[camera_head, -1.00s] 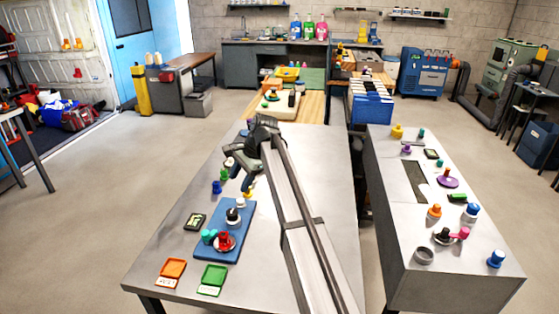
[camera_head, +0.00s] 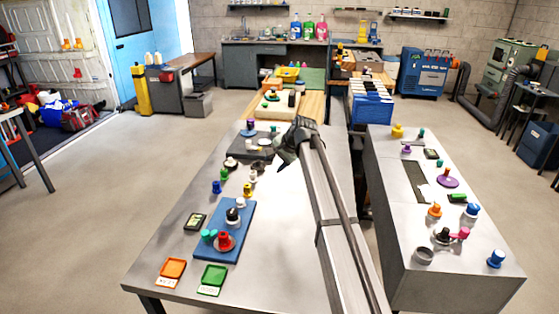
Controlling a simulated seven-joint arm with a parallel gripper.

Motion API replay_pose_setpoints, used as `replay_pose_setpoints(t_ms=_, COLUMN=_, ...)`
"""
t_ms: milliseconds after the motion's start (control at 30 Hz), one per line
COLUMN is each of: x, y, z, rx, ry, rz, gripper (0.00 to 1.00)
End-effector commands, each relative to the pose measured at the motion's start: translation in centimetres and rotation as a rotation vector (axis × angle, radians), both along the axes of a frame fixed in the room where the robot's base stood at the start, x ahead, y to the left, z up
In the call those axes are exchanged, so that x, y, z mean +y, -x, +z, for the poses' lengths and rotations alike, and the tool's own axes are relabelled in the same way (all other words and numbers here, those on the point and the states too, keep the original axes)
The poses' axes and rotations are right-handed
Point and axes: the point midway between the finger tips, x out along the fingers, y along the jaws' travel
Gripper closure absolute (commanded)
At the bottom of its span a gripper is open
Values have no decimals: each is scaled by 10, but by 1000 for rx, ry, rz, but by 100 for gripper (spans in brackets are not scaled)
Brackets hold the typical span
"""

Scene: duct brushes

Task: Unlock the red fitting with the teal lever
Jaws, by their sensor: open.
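The red fitting (camera_head: 225,241) stands on a round pale base on the blue mat (camera_head: 240,216), near the front of the left table. The teal lever (camera_head: 208,236) is at its left side; I cannot tell whether they touch. My gripper (camera_head: 282,165) is open and empty above the far part of the table, up and to the right of the fitting and well apart from it. My arm reaches in from the bottom right and covers part of the table's right side.
A white-and-black fitting (camera_head: 233,214) stands behind the red one on the mat. Orange (camera_head: 173,268) and green (camera_head: 213,276) trays lie in front. Small coloured fittings and a dark plate (camera_head: 251,145) are farther back. The table's middle, right of the mat, is clear.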

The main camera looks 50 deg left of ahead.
Motion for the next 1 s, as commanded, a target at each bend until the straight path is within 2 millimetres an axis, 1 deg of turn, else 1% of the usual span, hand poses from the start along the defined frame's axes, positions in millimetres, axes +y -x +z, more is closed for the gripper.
replay_pose_setpoints(t_ms=100, x=0, y=-9, z=1, rx=-20, ry=-18, rz=2, gripper=46)
replay_pose_setpoints(t_ms=200, x=0, y=-14, z=1, rx=-31, ry=-28, rz=6, gripper=46)
replay_pose_setpoints(t_ms=533, x=0, y=-16, z=1, rx=-36, ry=-31, rz=6, gripper=46)
replay_pose_setpoints(t_ms=567, x=0, y=-16, z=1, rx=-36, ry=-31, rz=6, gripper=48)
replay_pose_setpoints(t_ms=700, x=0, y=-15, z=1, rx=-36, ry=-31, rz=6, gripper=61)
replay_pose_setpoints(t_ms=767, x=1, y=-13, z=1, rx=-35, ry=-31, rz=8, gripper=61)
replay_pose_setpoints(t_ms=867, x=9, y=4, z=1, rx=-35, ry=-31, rz=27, gripper=61)
replay_pose_setpoints(t_ms=967, x=26, y=42, z=4, rx=-36, ry=-35, rz=67, gripper=61)
replay_pose_setpoints(t_ms=1000, x=34, y=63, z=7, rx=-36, ry=-37, rz=89, gripper=61)
